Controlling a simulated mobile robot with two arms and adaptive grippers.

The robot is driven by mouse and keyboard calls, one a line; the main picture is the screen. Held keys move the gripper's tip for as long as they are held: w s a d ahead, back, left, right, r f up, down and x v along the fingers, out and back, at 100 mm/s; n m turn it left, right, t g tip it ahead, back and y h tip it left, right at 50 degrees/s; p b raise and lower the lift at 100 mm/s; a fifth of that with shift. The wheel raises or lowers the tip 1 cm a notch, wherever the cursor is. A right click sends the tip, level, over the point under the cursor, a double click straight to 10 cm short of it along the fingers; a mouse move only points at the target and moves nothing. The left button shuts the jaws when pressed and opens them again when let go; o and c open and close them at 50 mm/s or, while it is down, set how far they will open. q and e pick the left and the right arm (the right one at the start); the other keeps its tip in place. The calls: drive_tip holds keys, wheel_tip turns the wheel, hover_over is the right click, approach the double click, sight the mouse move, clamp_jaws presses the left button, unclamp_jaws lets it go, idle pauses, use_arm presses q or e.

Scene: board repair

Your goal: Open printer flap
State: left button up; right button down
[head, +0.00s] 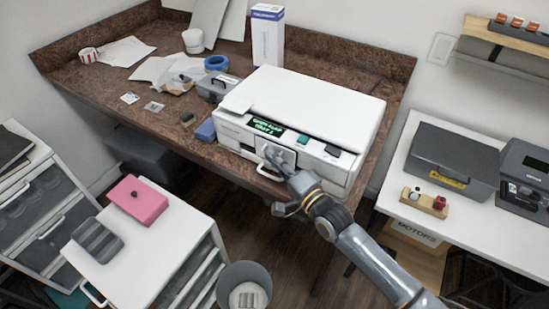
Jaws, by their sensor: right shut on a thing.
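The white printer (314,104) stands on the front right part of the brown desk, its lid down. Its front has a small lit green display (268,126) and buttons. My right gripper (271,163) is at the lower front of the printer, around the handle area of the front flap (240,148). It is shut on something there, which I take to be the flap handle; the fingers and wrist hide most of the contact. The flap looks upright against the printer front. My left gripper is not in the view.
The brown desk (110,77) holds a tall white box (267,35), a blue tape roll (217,62) and papers. A white drawer cabinet (150,235) with a pink box (137,201) stands at lower left. A bin (244,280) is below. A white side table (408,178) is at right.

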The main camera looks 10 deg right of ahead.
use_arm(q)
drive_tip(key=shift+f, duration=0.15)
use_arm(e)
drive_tip(key=shift+f, duration=0.1)
use_arm(q)
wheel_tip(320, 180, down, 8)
drive_tip(key=b, duration=0.8)
use_arm(e)
drive_tip(key=shift+s+a+f+n+t+y, duration=0.15)
drive_tip(key=shift+s+a+f+n+y, duration=0.25)
drive_tip(key=shift+n, duration=0.9)
drive_tip(key=shift+s+a+f+n+t+y, duration=0.1)
drive_tip(key=shift+s+f+n+y, duration=0.4)
drive_tip(key=shift+n, duration=0.8)
drive_tip(key=shift+s+a+f+n+t+y, duration=0.2)
drive_tip(key=shift+f+n+y, duration=0.4)
drive_tip(key=shift+n, duration=0.7)
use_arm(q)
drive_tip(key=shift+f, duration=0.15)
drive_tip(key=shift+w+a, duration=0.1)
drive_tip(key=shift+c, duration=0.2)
